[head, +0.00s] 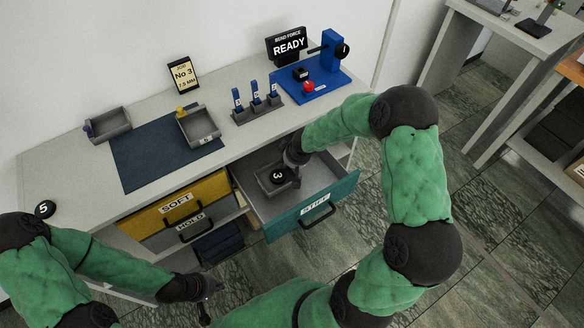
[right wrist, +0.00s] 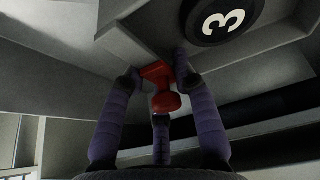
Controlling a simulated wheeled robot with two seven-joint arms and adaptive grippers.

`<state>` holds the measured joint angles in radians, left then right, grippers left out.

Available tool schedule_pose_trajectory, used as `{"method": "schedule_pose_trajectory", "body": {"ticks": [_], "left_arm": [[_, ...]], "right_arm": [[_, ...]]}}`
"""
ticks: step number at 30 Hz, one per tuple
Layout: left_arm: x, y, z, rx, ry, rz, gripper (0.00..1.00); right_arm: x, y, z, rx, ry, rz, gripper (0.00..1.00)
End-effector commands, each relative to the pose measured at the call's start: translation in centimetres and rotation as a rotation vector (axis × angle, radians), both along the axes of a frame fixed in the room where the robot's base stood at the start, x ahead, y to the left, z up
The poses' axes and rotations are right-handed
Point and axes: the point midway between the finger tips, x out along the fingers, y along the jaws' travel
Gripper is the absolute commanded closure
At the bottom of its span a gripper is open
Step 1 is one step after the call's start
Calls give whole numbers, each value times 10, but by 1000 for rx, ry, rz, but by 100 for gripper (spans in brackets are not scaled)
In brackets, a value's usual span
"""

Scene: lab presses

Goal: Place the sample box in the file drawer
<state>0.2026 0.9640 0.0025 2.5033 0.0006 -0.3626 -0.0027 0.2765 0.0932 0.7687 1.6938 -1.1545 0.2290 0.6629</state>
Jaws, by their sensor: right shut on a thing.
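The teal-fronted drawer marked STIFF (head: 336,193) is pulled open. A grey sample box (head: 268,186) with a black disc marked 3 (head: 279,176) is inside the drawer outline; whether it touches the drawer floor is unclear. My right gripper (head: 294,158) reaches into the drawer at the box's back right side. In the right wrist view, its fingers (right wrist: 160,84) are shut around the box's red knob (right wrist: 165,102), and the disc (right wrist: 222,18) shows above. My left gripper (head: 212,292) is empty with fingers apart, low in front of the cabinet.
On the counter are two grey boxes (head: 112,120) (head: 191,137), a dark mat (head: 150,165), a rack of blue pieces (head: 262,110) and a blue press (head: 326,84).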

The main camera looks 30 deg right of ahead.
Motion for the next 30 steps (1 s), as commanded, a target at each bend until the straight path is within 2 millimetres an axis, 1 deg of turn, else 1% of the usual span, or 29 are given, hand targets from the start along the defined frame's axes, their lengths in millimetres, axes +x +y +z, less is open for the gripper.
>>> {"method": "schedule_pose_trajectory", "body": {"ticks": [3, 7, 10, 18, 23, 24, 25, 26, 30], "left_arm": [[0, 0, -2, 0, 0, 0, 100], [0, 0, -15, 0, 0, 0, 100], [0, 0, -21, 0, 0, 0, 100], [0, 0, -20, 0, 0, 0, 100], [0, 0, -25, 0, 0, 0, 100], [0, 0, -23, 0, 0, 0, 100], [0, 0, -23, 0, 0, 0, 100], [0, 0, -23, 0, 0, 0, 100], [0, 0, -23, 0, 0, 0, 100]], "right_arm": [[3, -5, -7, 0, 0, -1, 100], [3, -4, -27, 1, 0, 0, 100], [3, -4, -37, 1, 0, 0, 100], [3, -4, -36, 0, -1, 0, 100], [3, -4, -40, 0, -1, -1, 100], [3, -4, -39, 0, 0, -1, 60], [3, -4, -39, 0, 0, -1, 52], [3, -4, -39, 0, 0, -1, 48], [3, -4, -39, 0, 0, 0, 48]]}}
